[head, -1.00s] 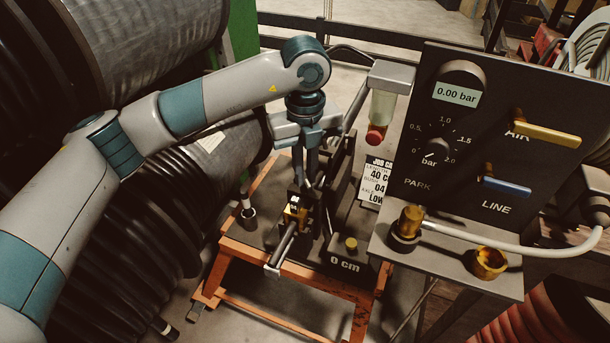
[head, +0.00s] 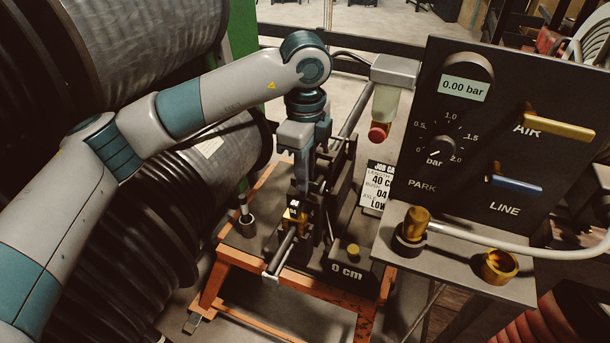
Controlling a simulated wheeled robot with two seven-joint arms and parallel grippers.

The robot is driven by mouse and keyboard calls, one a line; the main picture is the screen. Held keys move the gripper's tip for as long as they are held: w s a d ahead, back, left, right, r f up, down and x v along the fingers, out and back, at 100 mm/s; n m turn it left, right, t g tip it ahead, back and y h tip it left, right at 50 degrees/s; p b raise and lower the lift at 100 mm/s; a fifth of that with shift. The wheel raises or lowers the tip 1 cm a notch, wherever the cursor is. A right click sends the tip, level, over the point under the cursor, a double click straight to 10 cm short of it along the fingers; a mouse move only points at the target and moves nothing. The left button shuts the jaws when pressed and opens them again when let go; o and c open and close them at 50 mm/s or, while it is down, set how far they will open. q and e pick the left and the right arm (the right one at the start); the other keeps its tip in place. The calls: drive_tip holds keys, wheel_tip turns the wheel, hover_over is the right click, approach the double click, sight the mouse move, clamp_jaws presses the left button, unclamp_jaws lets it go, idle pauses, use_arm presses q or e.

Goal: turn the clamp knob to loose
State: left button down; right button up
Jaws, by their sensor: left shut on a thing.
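The crimper stands on an orange frame, with a small black and brass clamp part (head: 293,216) beneath my left gripper. My left gripper (head: 301,190) points straight down, its fingers close together and shut on what appears to be the clamp knob. The fingers hide most of the knob, so its setting cannot be read. A metal bar (head: 279,257) runs forward from the clamp part. My right gripper is not in view.
A control panel (head: 490,130) at right reads 0.00 bar, with yellow and blue levers. A job card (head: 377,185) and a 0 cm block (head: 350,262) stand beside the clamp. Large hose reels (head: 110,60) crowd the left.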

use_arm(q)
drive_tip(key=shift+w+r+n, duration=0.1)
drive_tip(key=shift+n, duration=0.2)
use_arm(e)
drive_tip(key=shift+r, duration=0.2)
use_arm(q)
drive_tip(key=c, duration=1.8)
unclamp_jaws()
